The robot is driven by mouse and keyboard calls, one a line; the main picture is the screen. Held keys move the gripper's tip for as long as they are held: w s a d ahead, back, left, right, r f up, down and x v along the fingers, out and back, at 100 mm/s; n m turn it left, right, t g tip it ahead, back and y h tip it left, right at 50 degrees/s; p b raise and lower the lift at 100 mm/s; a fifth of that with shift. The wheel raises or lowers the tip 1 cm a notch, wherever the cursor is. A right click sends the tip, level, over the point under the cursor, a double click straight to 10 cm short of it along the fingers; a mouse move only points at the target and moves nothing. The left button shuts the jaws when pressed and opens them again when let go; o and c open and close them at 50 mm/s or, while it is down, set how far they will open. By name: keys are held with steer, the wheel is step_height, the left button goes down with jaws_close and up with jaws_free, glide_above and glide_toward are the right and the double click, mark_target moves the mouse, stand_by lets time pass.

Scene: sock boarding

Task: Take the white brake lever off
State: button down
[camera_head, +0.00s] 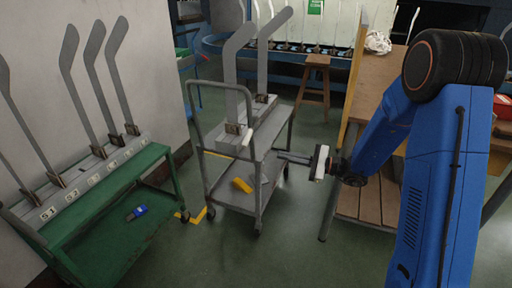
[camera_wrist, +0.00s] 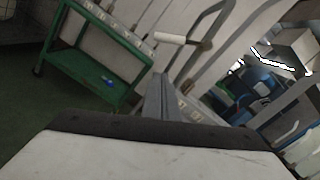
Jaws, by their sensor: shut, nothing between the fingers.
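The white brake lever (camera_wrist: 172,38) shows in the wrist view as a short white bar, joined at its right end to a dark pivot by the grey cart's tube. In the head view it looks to be the small white piece (camera_head: 247,138) at the cart's upper shelf. My gripper (camera_head: 281,157) reaches from the right toward the grey cart (camera_head: 262,150). Its fingers are shut and empty, and it is apart from the lever. In the wrist view the closed grey fingers (camera_wrist: 166,98) point up the picture, below the lever.
The cart carries two upright grey boards (camera_head: 235,75) and a yellow item (camera_head: 241,185) on its lower shelf. A green bench (camera_head: 100,195) with several boards stands left. A wooden bench (camera_head: 360,200) stands right, close to my arm. Open floor lies in front.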

mark_target(249, 133)
steer(key=shift+w+d+f+m+t, duration=0.1)
steer(key=shift+w+f+m+t, duration=0.2)
steer(key=shift+w, duration=0.1)
steer(key=w+a+r, duration=0.1)
steer(key=a+r, duration=0.3)
steer(key=a, duration=0.7)
steer(key=shift+w, duration=0.3)
steer(key=shift+s, duration=0.1)
stand_by(0.3)
